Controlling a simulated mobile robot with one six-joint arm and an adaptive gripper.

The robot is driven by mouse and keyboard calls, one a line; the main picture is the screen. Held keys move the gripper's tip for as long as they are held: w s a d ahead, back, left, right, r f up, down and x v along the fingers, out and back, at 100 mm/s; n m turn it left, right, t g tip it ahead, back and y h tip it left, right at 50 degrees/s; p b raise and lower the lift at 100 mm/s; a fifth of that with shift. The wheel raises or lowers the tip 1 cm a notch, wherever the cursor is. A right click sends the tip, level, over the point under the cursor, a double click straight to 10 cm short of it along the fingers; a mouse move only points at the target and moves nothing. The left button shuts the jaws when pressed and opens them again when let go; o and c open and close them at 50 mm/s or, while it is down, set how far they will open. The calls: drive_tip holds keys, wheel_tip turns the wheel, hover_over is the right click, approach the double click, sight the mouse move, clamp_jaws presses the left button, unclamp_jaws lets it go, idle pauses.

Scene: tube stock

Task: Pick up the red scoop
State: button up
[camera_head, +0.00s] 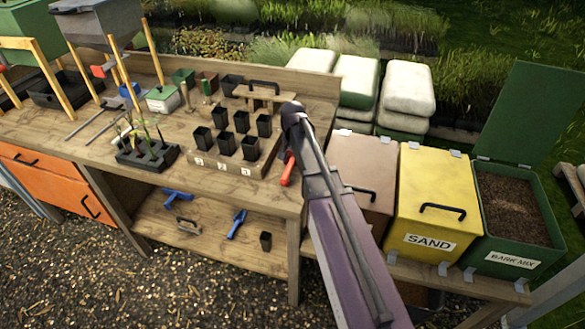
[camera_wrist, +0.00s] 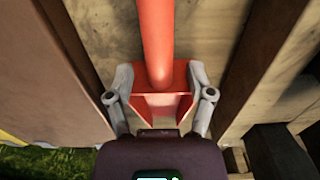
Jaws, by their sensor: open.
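The red scoop (camera_head: 288,170) lies near the right front corner of the wooden bench top. In the head view my arm hides part of it. In the wrist view the red scoop (camera_wrist: 160,32) has its handle running toward the top and its wide bowl end nearer my palm. My gripper (camera_wrist: 160,82) is open, with one finger on each side of the bowl end. I cannot tell whether either finger touches it. In the head view my gripper is hidden by my arm.
Pots on a numbered tray (camera_head: 201,175) stand left of my arm. A brown bin (camera_head: 359,160), a yellow sand bin (camera_head: 425,205) and a green bark mix bin (camera_head: 517,242) stand right of the bench. Blue scoops (camera_head: 237,224) lie on the lower shelf.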

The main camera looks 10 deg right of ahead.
drive_tip(key=shift+f, duration=0.35)
idle(0.4)
clamp_jaws()
